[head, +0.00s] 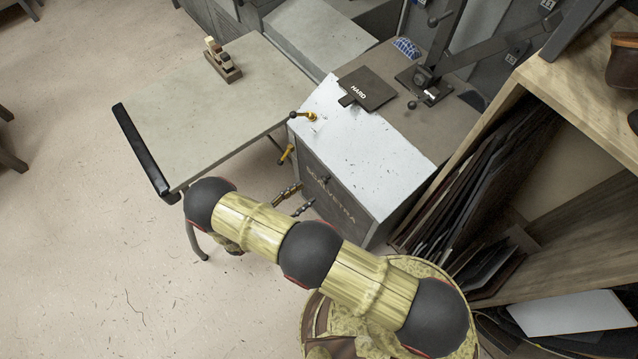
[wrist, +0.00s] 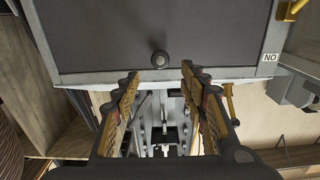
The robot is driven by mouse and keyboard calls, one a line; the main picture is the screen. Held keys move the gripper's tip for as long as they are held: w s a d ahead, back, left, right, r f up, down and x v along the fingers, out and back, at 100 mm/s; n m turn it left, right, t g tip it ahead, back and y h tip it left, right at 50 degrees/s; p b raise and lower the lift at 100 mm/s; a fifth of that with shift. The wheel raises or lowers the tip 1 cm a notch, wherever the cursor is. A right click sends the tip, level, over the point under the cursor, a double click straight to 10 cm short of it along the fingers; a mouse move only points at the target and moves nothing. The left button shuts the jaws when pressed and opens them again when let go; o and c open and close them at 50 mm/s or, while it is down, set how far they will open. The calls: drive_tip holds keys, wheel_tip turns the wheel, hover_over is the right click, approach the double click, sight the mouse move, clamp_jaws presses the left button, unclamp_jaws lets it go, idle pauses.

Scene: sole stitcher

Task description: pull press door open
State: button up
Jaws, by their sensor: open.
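The press door is the dark grey front panel (head: 340,197) of a white-topped cabinet, with lettering on it. It looks closed. A small dark knob (head: 325,179) sits near its upper part. In the wrist view the door (wrist: 110,35) fills the top, and its round knob (wrist: 160,59) shows near the panel's lower edge. My gripper (head: 306,193) is open and empty in front of the door. In the wrist view my gripper (wrist: 160,73) has its fingertips spread to either side of the knob's line, with the knob just beyond them. I see no contact.
A table (head: 180,120) with a black front edge stands left of the cabinet. Gold levers (head: 286,155) stick out at the cabinet's left side. A wooden shelf (head: 560,80) with upright dark sheets stands close on the right. Bare floor (head: 80,220) lies at left.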

sight(322, 181)
drive_tip(key=b+x, duration=0.1)
drive_tip(key=x, duration=0.6)
drive_tip(key=shift+w+b, duration=0.1)
drive_tip(key=shift+b, duration=0.2)
drive_tip(key=shift+c, duration=0.4)
clamp_jaws()
